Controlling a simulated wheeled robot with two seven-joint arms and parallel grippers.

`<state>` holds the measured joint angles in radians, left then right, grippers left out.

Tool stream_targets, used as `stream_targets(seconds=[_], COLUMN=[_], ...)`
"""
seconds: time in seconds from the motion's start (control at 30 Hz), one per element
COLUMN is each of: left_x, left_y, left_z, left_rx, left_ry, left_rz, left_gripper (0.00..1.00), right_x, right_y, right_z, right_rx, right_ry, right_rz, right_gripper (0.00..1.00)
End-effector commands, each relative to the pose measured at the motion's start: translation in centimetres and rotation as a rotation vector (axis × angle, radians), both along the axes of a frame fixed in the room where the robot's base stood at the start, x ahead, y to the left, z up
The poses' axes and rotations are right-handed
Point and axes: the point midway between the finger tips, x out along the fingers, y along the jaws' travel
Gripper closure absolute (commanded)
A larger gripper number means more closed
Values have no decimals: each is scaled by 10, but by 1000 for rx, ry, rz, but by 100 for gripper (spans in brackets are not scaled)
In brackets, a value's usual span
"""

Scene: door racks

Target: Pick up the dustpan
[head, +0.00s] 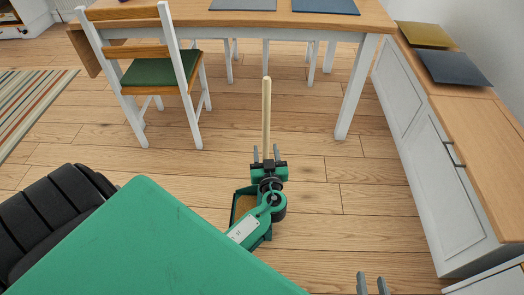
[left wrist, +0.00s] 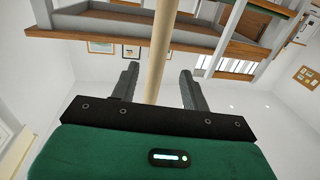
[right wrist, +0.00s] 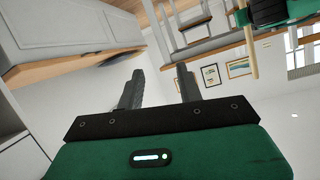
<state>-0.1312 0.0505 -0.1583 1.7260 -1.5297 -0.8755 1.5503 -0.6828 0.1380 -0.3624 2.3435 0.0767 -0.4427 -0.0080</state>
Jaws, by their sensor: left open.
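The dustpan's long pale wooden handle (head: 266,112) stands upright over the floor in the head view. A brownish pan-like part with a green edge (head: 243,204) shows beside my left wrist, mostly hidden by my arm. My left gripper (head: 267,153) is open at the lower part of the handle. In the left wrist view (left wrist: 160,85) the handle (left wrist: 161,45) runs between the two fingers, with a gap on each side. My right gripper (head: 372,284) is open and empty at the bottom edge; its spread fingers (right wrist: 158,88) show in the right wrist view.
A wooden table (head: 290,19) with white legs stands ahead. A white chair with a green seat (head: 158,74) is at the left. A white cabinet with a wooden top (head: 435,145) lines the right. The plank floor between is clear. A striped rug (head: 30,100) lies far left.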

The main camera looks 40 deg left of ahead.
Motion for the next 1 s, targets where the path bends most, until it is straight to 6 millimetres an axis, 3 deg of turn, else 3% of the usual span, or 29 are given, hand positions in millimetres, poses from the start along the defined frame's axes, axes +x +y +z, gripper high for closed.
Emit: stream_targets(seconds=[0.27,0.53,0.87,1.0], left_x=[19,51,57,57], left_y=[15,36,42,42], left_z=[2,7,6,6], left_rx=[1,2,-1,-1], left_ry=[1,1,2,2], left_rz=[-1,-1,-2,-2], left_gripper=[54,54,54,79], right_x=[0,0,0,-1], right_y=[-3,-11,-12,-12], right_z=[0,-3,-4,-5], right_rx=[-13,-54,-59,-58], right_ry=[19,80,88,88], right_rz=[-1,-3,-3,-2], right_gripper=[64,64,64,64])
